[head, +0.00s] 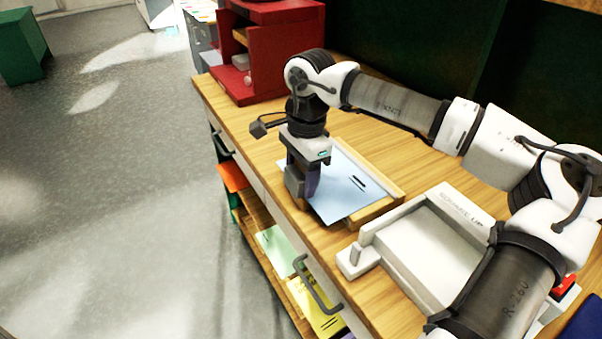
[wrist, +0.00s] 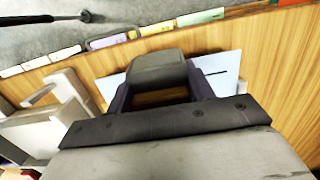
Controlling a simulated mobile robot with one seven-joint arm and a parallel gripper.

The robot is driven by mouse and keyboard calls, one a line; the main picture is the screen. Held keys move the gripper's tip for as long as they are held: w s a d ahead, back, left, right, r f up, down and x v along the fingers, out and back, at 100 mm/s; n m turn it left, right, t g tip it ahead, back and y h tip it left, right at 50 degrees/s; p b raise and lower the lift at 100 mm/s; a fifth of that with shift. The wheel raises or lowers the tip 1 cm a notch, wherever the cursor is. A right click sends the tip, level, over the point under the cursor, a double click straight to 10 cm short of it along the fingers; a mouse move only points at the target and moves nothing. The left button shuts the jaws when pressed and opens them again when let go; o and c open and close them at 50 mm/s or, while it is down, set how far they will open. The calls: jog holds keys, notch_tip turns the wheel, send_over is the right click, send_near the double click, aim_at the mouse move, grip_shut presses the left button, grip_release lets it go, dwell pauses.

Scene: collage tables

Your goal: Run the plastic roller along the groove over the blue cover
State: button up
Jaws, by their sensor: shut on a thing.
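The light blue cover (head: 345,192) lies flat on the wooden bench, with short dark lines printed on it. Part of it shows in the wrist view (wrist: 222,72). My gripper (head: 304,192) points down at the cover's left edge. It is shut on a grey block-like piece, which I take for the plastic roller (head: 293,182). In the wrist view, the roller (wrist: 160,67) sits between the dark purple fingers. My gripper hides part of the cover's left side. I cannot make out the groove, or whether the roller touches the cover.
A wooden strip (head: 378,207) runs along the cover's right side. A white tray (head: 425,243) stands right of it. A red shelf unit (head: 283,55) stands at the bench's back left. The bench's front edge is close to my gripper. Coloured booklets lie on shelves below.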

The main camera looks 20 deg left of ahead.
jog(key=shift+f, duration=0.3)
dwell(0.4)
